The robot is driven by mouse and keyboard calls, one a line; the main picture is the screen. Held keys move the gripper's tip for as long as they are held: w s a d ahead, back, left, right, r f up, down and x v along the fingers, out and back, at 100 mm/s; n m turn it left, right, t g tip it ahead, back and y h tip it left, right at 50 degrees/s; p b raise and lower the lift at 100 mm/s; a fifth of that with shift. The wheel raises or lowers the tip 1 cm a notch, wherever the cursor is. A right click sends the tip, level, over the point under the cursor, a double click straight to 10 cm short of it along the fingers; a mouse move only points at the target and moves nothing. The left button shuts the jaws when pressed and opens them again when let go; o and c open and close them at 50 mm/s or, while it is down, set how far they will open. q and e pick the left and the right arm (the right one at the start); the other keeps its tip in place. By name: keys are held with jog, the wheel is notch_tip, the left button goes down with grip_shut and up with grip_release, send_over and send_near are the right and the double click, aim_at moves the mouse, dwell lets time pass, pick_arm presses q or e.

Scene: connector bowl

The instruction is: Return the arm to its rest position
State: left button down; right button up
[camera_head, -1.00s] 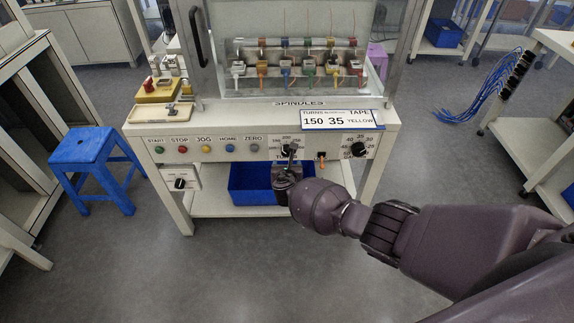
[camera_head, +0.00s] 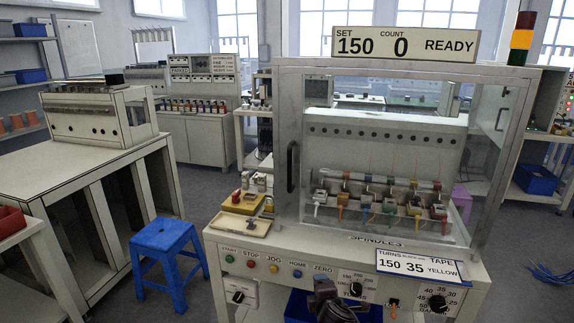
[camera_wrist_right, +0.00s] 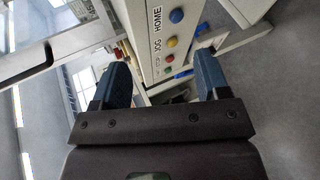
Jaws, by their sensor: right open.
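My right gripper (camera_head: 328,296) shows at the bottom edge of the head view, in front of the machine's control panel, just left of the TURNS knob (camera_head: 356,289). Its arm is mostly cut off by the frame. In the right wrist view the two blue fingers of the right gripper (camera_wrist_right: 162,78) stand wide apart with nothing held between them. The panel's coloured buttons (camera_wrist_right: 173,42) show beyond the fingers, apart from them. My left gripper is in neither view.
The winding machine's glass guard (camera_head: 385,165) stands above the panel. Its display (camera_head: 403,45) reads SET 150, COUNT 0, READY. A card (camera_head: 417,264) reads 150, 35, YELLOW. A blue stool (camera_head: 167,242) stands left of the machine. A blue bin (camera_head: 300,306) sits under the panel.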

jog(key=s+d+r+m+y, duration=0.1)
jog(key=s+d+m, duration=0.2)
jog(key=s+m, duration=0.25)
jog(key=s+d+r+m+t, duration=0.1)
jog(key=s+d+m, duration=0.2)
jog(key=s+m, duration=0.3)
jog(key=s+d+r+m+y, duration=0.1)
jog(key=s+d+m, duration=0.25)
jog(key=s, duration=0.45)
jog(key=s+d+f+m+g+h, duration=0.1)
jog(key=s+d+f, duration=0.2)
jog(key=s, duration=0.7)
jog(key=s+d+f+m+g+h, duration=0.1)
jog(key=s+d+f, duration=0.3)
jog(key=s, duration=0.6)
jog(key=shift+d+f+m+g+h, duration=0.2)
jog(key=shift+d+m+g+h, duration=0.1)
jog(key=shift+d+m+h, duration=0.45)
